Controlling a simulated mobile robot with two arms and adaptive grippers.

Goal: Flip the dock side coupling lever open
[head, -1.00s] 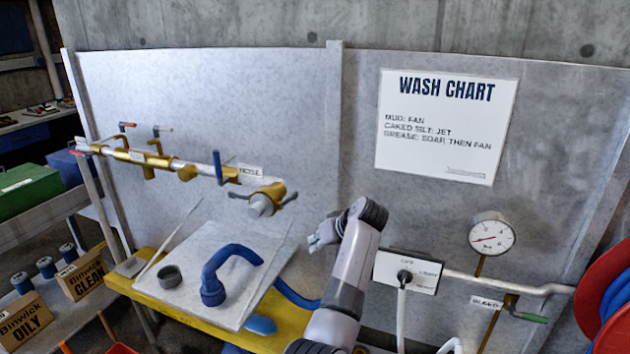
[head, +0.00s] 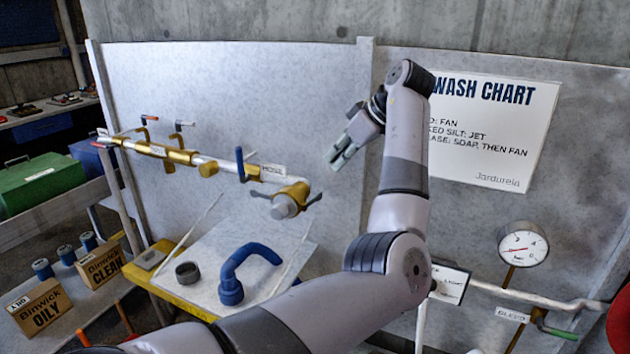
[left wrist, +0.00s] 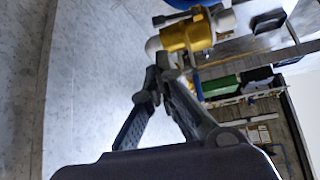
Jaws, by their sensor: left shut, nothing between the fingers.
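The brass coupling (head: 293,190) sits at the right end of the wall pipe, with a grey round end facing out. One dark lever (head: 260,194) sticks out to its left and another (head: 315,199) to its right; I cannot tell which is the dock side one. My left gripper (head: 340,158) is shut and empty, above and right of the coupling and apart from it in the picture. In the left wrist view the closed fingertips (left wrist: 162,75) appear just below the brass coupling (left wrist: 187,36). My right gripper is not in view.
A blue valve handle (head: 240,165) stands upright on the pipe left of the coupling. Below is a sloped board (head: 205,262) with a blue curved hose piece (head: 233,288) and a dark ring (head: 188,272). A gauge (head: 522,243) hangs at the right.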

